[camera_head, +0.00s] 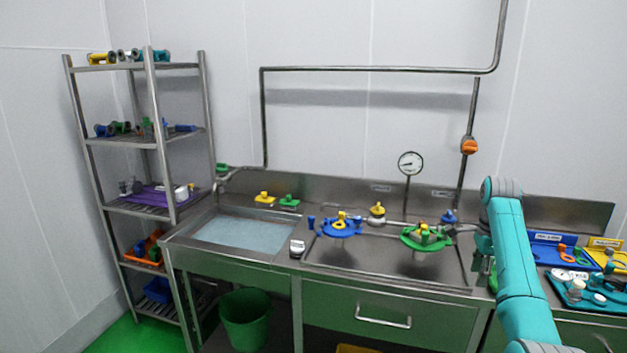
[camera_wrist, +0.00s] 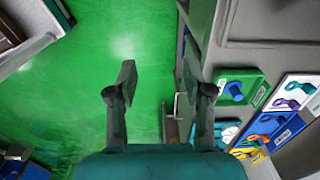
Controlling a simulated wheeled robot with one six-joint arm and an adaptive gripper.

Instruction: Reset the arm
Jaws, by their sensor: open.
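My gripper (camera_wrist: 158,72) is open in the wrist view. Its two dark fingers stand apart with nothing between them, over the green floor (camera_wrist: 85,65). In the head view my teal arm rises at the right, bends at a grey joint and comes down at the steel counter's right part. The gripper's fingers are hard to make out there, close to the green handwheel (camera_head: 427,237).
A blue handwheel (camera_head: 340,225) and a basin (camera_head: 240,233) lie left of the green handwheel. A steel rack (camera_head: 154,143) stands at the left, a green bucket (camera_head: 245,318) below the counter. A blue tool board (camera_head: 556,252) is at the right. Wrist view shows a green tray (camera_wrist: 238,88).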

